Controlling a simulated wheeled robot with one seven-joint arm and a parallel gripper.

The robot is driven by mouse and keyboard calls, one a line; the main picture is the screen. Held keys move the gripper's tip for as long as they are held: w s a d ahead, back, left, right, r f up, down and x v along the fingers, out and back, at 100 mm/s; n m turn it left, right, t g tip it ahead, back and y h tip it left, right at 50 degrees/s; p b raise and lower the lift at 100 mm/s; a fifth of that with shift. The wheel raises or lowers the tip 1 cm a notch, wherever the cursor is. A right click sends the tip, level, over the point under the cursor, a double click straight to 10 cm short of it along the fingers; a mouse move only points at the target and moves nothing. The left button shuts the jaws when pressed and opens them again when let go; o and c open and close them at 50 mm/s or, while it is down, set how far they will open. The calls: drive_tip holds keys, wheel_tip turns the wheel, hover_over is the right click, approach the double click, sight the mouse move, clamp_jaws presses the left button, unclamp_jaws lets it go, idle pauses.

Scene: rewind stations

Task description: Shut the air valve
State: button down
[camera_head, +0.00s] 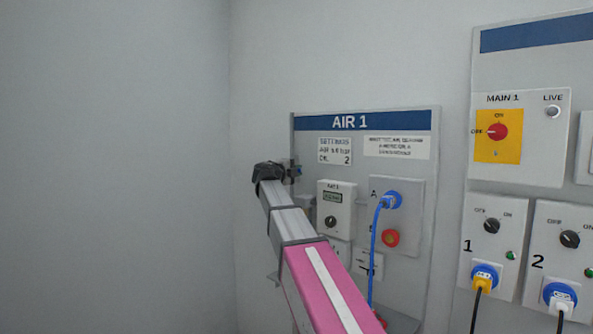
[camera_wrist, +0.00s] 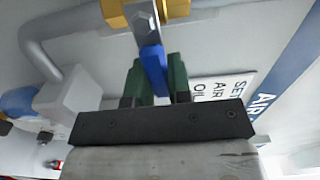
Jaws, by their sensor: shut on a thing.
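The air valve has a brass-yellow body (camera_wrist: 175,9) with a bolt, at the top of the wrist view. Its blue lever (camera_wrist: 152,62) runs down from the bolt between my green fingers, and looks roughly crosswise to the grey pipe beside the valve. My gripper (camera_wrist: 156,80) is shut on the blue lever, with one finger on each side. In the head view my gripper (camera_head: 293,171) is at the left edge of the AIR 1 panel (camera_head: 310,125). My wrist hides most of the valve there; only a small bluish bit shows.
A grey pipe (camera_wrist: 75,22) bends down to a pale box (camera_wrist: 72,98). A MAIN 1 switch (camera_head: 497,132) is further right. The left wall is bare.

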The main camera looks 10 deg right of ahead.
drive_tip(key=shift+s+f, duration=0.1)
drive_tip(key=shift+f, duration=0.05)
idle(0.4)
drive_tip(key=c, duration=1)
unclamp_jaws()
drive_tip(key=shift+c, duration=0.2)
drive_tip(key=shift+a, duration=0.1)
drive_tip(key=v, duration=1)
drive_tip(key=shift+s+a, duration=0.2)
drive_tip(key=shift+a, duration=0.05)
